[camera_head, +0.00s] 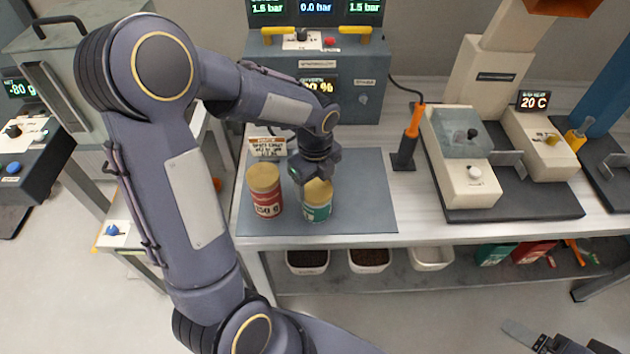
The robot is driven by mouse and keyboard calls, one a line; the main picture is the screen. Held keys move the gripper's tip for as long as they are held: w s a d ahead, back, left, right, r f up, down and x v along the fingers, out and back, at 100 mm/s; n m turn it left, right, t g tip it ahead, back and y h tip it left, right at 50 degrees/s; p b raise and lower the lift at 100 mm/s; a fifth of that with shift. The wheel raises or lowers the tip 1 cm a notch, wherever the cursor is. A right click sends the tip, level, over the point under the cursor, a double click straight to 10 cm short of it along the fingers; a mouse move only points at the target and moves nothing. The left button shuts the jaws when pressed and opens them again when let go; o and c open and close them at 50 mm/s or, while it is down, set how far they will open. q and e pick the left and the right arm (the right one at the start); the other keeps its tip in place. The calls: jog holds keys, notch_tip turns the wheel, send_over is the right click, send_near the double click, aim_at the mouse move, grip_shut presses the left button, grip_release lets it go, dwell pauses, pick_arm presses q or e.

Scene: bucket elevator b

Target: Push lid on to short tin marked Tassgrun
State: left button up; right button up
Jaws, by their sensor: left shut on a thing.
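A short tin with a green and cream label (317,210) stands upright on the grey mat (365,190); its name is too small to read. A gold lid (318,190) is at its top; I cannot tell whether it is fully seated. My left gripper (316,177) points down over this tin and is shut on the gold lid, its fingers partly hiding it. A taller red tin (266,197) with a gold lid stands just left of it, apart from the gripper. My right gripper (560,343) is partly in view at the bottom right, cut off by the frame edge.
A small sign (268,147) stands behind the red tin. A grey console (370,90) is at the back. An orange-handled tool (413,125) in a stand and a cream machine (458,160) are to the right. White bins (307,262) sit on the lower shelf. The mat's right part is clear.

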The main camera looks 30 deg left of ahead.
pick_arm(q)
jog(key=o, duration=1.3)
jog(key=shift+r+p, duration=3.45)
jog(key=shift+r, duration=0.6)
